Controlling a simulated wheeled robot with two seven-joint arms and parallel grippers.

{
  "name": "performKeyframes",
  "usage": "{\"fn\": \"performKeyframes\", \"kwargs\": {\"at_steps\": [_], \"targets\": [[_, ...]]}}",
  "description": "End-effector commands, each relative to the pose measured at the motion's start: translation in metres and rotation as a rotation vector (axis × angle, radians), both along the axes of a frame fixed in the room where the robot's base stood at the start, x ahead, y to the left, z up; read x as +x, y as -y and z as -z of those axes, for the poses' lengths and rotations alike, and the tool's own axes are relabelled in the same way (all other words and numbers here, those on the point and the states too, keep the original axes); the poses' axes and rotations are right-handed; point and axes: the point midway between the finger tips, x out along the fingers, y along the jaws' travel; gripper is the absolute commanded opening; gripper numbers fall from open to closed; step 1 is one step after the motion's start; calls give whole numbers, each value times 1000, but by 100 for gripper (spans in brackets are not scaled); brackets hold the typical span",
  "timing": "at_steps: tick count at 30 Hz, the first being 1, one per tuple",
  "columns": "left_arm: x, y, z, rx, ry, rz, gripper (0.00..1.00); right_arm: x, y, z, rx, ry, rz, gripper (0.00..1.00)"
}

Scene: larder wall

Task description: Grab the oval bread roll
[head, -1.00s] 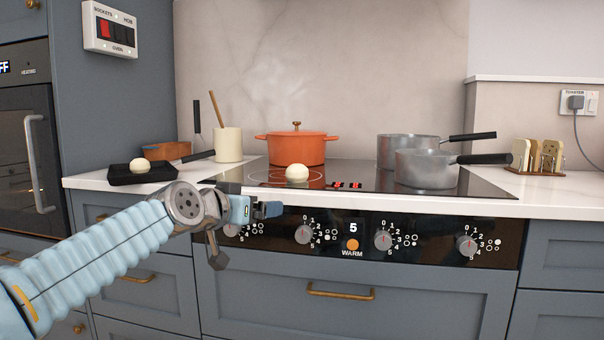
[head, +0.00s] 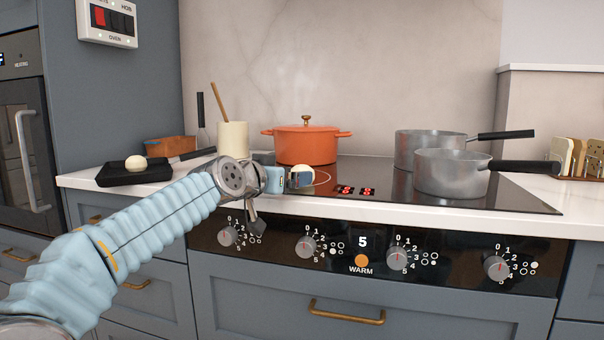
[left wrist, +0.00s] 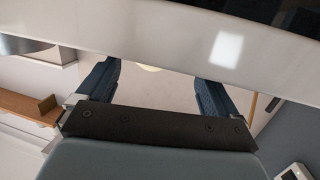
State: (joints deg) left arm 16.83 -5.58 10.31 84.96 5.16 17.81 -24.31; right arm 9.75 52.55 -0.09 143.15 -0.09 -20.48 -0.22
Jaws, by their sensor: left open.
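Two small pale, rounded roll-like things are in the head view; I cannot tell for sure which is the oval bread roll. One pale roll (head: 135,162) sits on a flat black pan (head: 119,177) on the left counter. The other pale roll (head: 303,170) is on the hob in front of the orange pot, partly hidden behind my left gripper (head: 300,181). That gripper is open, at the hob's front edge. In the left wrist view, its fingers (left wrist: 153,80) are spread, with a pale sliver (left wrist: 149,68) showing between them beyond a white edge. My right gripper is not in view.
An orange lidded pot (head: 306,144) stands behind the hob roll. Two steel saucepans (head: 450,174) (head: 424,147) stand on the right of the hob, handles pointing right. A cream utensil crock (head: 232,140) and a brown box (head: 169,147) stand at the back left.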

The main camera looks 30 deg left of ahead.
Motion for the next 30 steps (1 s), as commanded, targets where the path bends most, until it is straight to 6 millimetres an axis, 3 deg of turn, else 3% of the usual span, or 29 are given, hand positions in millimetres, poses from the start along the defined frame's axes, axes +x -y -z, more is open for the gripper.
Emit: {"fn": "performKeyframes", "kwargs": {"at_steps": [10, 19, 30], "targets": [[46, 5, 10, -1, -3, 1, 94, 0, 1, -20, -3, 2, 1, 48], [53, 5, 13, 0, -1, 0, 94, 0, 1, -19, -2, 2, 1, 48], [52, 5, 13, 0, -1, 0, 38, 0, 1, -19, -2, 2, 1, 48]]}}
